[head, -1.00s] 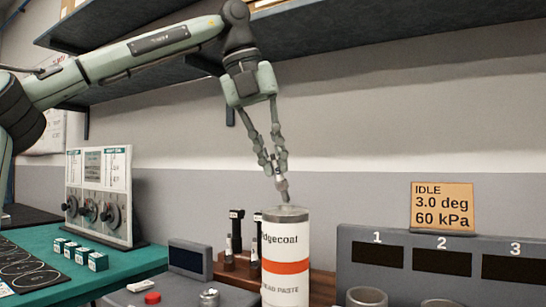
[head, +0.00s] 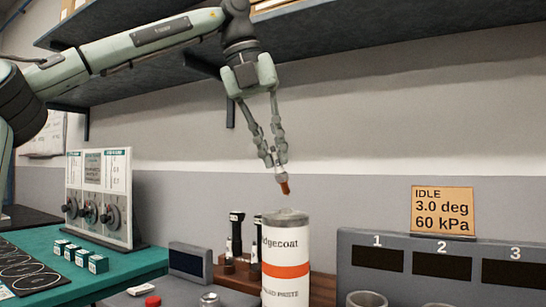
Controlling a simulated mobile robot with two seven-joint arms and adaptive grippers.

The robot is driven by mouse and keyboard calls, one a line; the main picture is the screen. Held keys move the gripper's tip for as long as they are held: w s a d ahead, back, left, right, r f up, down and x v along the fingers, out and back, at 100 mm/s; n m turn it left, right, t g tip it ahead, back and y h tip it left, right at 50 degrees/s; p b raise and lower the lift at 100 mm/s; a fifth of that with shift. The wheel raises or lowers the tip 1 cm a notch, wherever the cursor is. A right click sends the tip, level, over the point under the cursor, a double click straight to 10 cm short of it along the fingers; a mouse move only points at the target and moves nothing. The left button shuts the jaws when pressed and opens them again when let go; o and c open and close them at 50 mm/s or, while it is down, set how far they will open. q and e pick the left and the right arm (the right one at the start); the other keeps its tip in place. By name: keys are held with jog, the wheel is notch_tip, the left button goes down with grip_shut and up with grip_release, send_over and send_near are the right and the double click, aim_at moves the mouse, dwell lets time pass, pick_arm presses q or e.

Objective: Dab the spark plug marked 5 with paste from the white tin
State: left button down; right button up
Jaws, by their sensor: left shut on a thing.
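The white tin (head: 285,252) has an orange band and lettering ending in "dgecoat"; it stands upright with a grey top (head: 286,214). My left gripper (head: 275,161) points down above the tin and is shut on a small spark plug (head: 284,186). The plug's lower end is reddish brown and hangs just above the tin's top, apart from it. The fingers hide the plug's upper part, and I cannot read a mark on it. My right gripper is out of view.
A grey panel (head: 352,270) with slots numbered 1, 2 and 3 stands at right, metal cups before it. Dark tools stand in a wooden block (head: 238,272) behind the tin. A dial board (head: 125,165) and several small teal blocks (head: 98,263) are at left. A shelf overhangs the arm.

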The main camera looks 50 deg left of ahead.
pick_arm(q)
jog(key=shift+r, duration=2.4)
